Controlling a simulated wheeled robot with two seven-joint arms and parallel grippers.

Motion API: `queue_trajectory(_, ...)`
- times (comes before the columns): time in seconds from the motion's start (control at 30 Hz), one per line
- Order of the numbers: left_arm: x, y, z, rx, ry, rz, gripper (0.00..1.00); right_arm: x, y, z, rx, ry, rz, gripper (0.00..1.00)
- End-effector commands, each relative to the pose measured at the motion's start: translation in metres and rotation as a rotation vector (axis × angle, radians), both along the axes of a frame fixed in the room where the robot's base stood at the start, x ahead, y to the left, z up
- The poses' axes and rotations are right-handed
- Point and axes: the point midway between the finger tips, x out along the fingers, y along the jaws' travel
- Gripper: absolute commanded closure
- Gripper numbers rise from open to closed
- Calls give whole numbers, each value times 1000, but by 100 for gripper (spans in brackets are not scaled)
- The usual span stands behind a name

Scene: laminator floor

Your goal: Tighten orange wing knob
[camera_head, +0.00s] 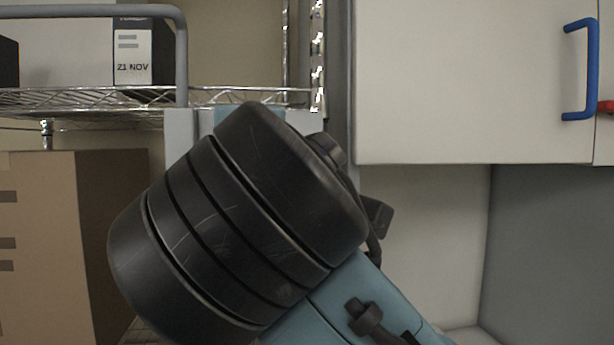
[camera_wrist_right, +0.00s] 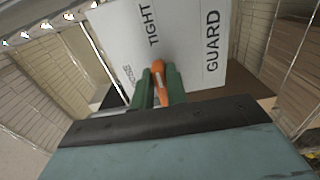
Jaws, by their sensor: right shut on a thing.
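The orange wing knob (camera_wrist_right: 159,82) shows in the right wrist view, in front of a white panel (camera_wrist_right: 195,40) printed with "TIGHT" and "GUARD". Smaller lettering at the panel's lower left is too blurred to read surely. My right gripper (camera_wrist_right: 160,88) has its two green fingers on either side of the knob and is shut on it. The knob's wing stands roughly upright between the fingers in this view, leaning slightly. Its base is partly hidden by the fingers. In the head view my own dark arm link blocks the middle, and neither gripper nor knob shows. My left gripper is in neither view.
In the head view, a wire shelf (camera_head: 75,99) holds a white box with a "21 NOV" label (camera_head: 132,55). A cardboard box (camera_head: 40,240) stands below it. A pale cabinet (camera_head: 470,80) with a blue handle (camera_head: 590,70) hangs at the upper right.

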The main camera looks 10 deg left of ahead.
Motion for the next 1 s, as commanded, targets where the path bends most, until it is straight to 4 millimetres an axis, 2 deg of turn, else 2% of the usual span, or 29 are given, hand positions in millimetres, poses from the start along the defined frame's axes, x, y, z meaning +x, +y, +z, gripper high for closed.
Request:
queue_trajectory(0.37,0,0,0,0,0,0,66,0,0,0,7,3,0,100)
queue_trajectory(0.4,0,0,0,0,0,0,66,0,0,0,7,3,0,83)
queue_trajectory(0.57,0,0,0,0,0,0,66,0,0,0,6,3,0,64)
queue_trajectory(0.87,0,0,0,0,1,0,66,-1,0,0,6,2,2,64)
queue_trajectory(1.0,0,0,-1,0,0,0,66,-7,1,0,6,2,12,64)
